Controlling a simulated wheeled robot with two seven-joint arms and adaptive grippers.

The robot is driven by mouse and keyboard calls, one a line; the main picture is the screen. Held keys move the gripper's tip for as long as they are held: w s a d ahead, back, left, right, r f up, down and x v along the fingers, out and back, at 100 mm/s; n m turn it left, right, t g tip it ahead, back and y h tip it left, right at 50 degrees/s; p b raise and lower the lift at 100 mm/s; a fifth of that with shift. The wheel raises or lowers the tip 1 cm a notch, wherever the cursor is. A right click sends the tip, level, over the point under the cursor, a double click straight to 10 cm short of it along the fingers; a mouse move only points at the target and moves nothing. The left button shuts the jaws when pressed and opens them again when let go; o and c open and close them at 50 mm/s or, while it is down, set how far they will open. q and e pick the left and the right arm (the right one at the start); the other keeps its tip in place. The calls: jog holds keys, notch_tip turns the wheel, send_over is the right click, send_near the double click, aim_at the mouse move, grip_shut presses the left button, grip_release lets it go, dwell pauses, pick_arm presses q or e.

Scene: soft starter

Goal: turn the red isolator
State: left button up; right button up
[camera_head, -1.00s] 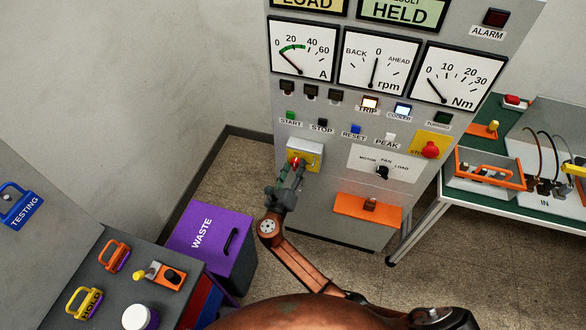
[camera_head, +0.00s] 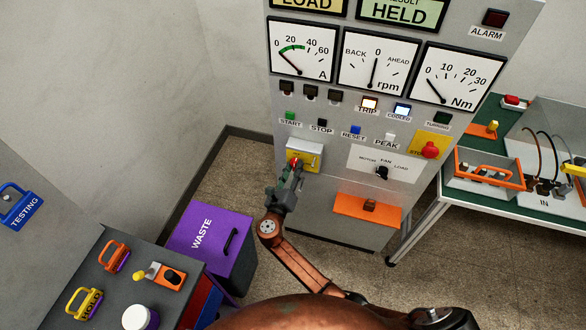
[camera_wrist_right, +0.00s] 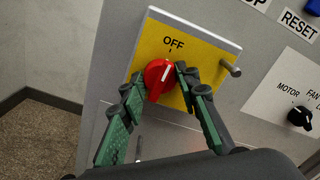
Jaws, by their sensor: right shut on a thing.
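The red isolator (camera_wrist_right: 158,78) is a round knob with a white line, on a yellow plate (camera_wrist_right: 200,60) marked OFF. In the right wrist view the white line points up, roughly toward the OFF mark. The isolator also shows in the head view (camera_head: 293,163), on the lower left of the grey cabinet, partly hidden by my gripper. My right gripper (camera_wrist_right: 159,78) is shut on the knob, one finger on each side of it. In the head view the right gripper (camera_head: 294,169) reaches it from below. My left gripper is not in view.
The cabinet (camera_head: 330,215) carries a motor/fan/load selector (camera_head: 382,172), a red stop button (camera_head: 430,150) and an orange latch panel (camera_head: 366,210). A purple waste bin (camera_head: 205,240) stands at left, beside a dark bench with padlocks. A green-topped table (camera_head: 450,185) stands at right.

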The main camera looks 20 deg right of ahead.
jog(key=m, duration=0.7)
jog(key=shift+f, duration=0.1)
jog(key=m+b, duration=0.1)
jog(key=m, duration=0.1)
jog(key=shift+m, duration=0.4)
jog(key=m+b, duration=0.2)
jog(key=m, duration=0.3)
jog(key=shift+f, duration=0.15)
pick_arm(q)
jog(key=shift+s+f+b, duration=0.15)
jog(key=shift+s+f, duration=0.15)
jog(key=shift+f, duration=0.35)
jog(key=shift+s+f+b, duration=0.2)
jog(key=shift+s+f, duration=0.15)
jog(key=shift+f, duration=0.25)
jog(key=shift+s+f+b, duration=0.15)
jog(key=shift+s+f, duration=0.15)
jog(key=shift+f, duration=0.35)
pick_arm(e)
jog(key=shift+m, duration=1.3)
jog(key=o, duration=0.9)
jog(key=shift+a, duration=0.1)
jog(key=shift+o, duration=1.3)
jog(key=shift+r, duration=0.2)
